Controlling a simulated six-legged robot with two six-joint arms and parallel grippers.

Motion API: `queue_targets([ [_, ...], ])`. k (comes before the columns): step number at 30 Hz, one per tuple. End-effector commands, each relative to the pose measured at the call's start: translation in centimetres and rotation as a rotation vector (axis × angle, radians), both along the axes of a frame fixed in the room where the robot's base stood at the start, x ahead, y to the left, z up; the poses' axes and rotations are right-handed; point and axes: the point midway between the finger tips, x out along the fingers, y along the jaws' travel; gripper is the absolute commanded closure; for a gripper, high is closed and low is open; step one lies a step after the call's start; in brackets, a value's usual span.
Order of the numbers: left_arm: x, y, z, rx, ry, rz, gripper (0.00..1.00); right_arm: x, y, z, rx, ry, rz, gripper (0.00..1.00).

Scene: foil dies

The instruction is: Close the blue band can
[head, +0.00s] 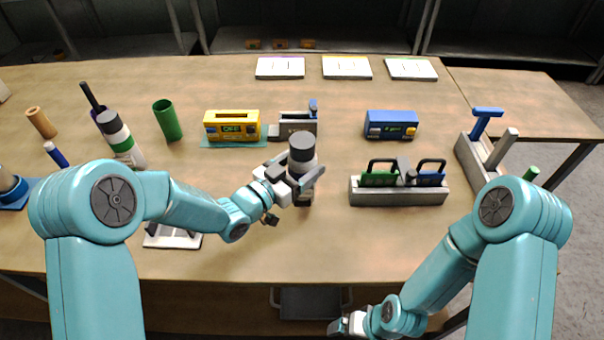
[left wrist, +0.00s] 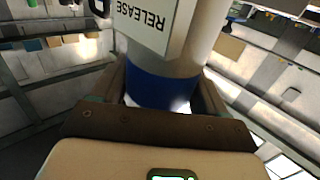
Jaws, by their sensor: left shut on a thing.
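The blue band can (head: 303,165) is a pale upright cylinder with a dark grey top, near the middle of the table in the head view. My left gripper (head: 292,187) is shut on its body from the left. In the left wrist view the can's blue band (left wrist: 160,90) lies between the fingers, and the pale body continues above it. The fingers hide part of the can in the head view. I cannot tell how its dark top is seated, or whether its base touches the table. My right gripper (head: 350,324) is low in front of the table's edge, away from the can.
A green band can (head: 116,135) stands at left beside a green cup (head: 167,120). Behind are a yellow device (head: 231,125) and a grey fixture (head: 297,123). A blue device (head: 391,124) and a grey block with green and blue handles (head: 399,197) are to the right.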

Motion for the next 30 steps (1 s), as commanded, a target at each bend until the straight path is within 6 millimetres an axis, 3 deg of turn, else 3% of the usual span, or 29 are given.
queue_targets([
  [4, 0.0, 0.0, -0.3, -0.001, 0.000, 0.000, 0.89, 0.0, 0.0, 0.1, 0.000, 0.000, 0.000, 0.08],
  [12, 0.0, 0.0, -3.5, -0.001, -0.003, 0.000, 0.89, 0.0, 0.0, 0.6, 0.000, 0.000, 0.000, 0.08],
  [25, 0.0, 0.0, -4.0, -0.001, -0.004, 0.000, 0.89, 0.0, 0.0, 0.0, 0.000, 0.000, 0.000, 0.08],
  [26, 0.0, 0.0, -4.1, 0.000, 0.000, 0.000, 0.23, 0.0, 0.0, 0.0, 0.000, 0.000, 0.000, 0.08],
  [28, 0.0, 0.0, -4.0, 0.000, 0.000, 0.000, 0.01, 0.0, 0.0, 0.1, 0.000, 0.000, 0.000, 0.08],
  [30, 0.0, 0.0, -4.0, 0.000, 0.000, 0.000, 0.01, 0.0, 0.0, 0.1, 0.000, 0.000, 0.000, 0.08],
])
